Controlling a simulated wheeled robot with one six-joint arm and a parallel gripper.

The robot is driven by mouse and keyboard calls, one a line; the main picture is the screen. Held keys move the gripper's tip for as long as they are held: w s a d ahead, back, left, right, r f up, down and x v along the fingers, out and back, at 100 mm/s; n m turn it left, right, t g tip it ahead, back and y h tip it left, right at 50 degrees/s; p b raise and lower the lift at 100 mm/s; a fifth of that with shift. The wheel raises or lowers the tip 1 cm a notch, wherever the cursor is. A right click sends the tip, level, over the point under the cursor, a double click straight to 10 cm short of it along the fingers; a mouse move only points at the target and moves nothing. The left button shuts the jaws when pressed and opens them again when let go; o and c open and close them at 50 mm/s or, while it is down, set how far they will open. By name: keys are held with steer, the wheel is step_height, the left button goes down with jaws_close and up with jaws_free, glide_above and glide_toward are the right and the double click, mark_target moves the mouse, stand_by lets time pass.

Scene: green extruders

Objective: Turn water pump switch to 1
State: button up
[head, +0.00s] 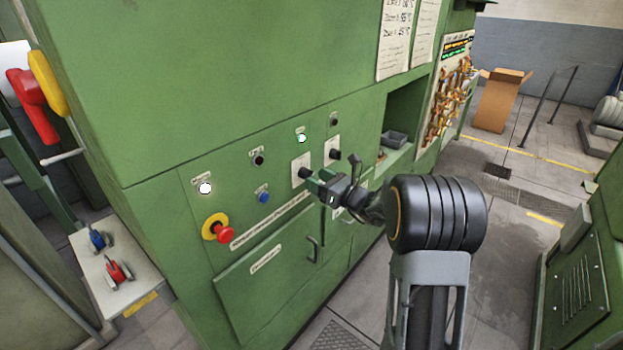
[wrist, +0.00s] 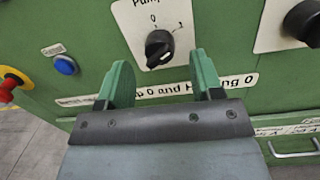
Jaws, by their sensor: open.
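The water pump switch (wrist: 159,47) is a black rotary knob on a white plate marked "Pump", with 0 above it and 1 to its upper right. Its handle looks slanted, but I cannot tell for sure which mark it points to. In the head view it is the left of two such switches (head: 305,172) on the green panel. My gripper (wrist: 163,75) has two green fingers, open and empty, pointing at the panel. The knob shows just beyond and between the fingertips, apparently not gripped. In the head view my gripper (head: 316,182) is close to the switch and partly covers its plate.
A second black switch (wrist: 303,22) is to the right. A blue button (wrist: 65,64) and a red emergency stop (head: 224,233) on a yellow base are to the left. A door handle (head: 314,248) sticks out below.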

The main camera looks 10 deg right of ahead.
steer(key=b+v, duration=0.2)
steer(key=v, duration=0.8)
steer(key=shift+s+d, duration=0.2)
steer(key=shift+s, duration=0.05)
steer(key=s+a+f+n+g+h, duration=0.3)
steer(key=s+a+f+n+g, duration=0.4)
steer(key=s+f+n+g, duration=0.55)
steer(key=s+a+r+n+t+h, duration=0.1)
steer(key=s+r+n+h, duration=0.7)
steer(key=n, duration=0.9)
steer(key=shift+a+t+h, duration=0.4)
steer(key=shift+t, duration=0.05)
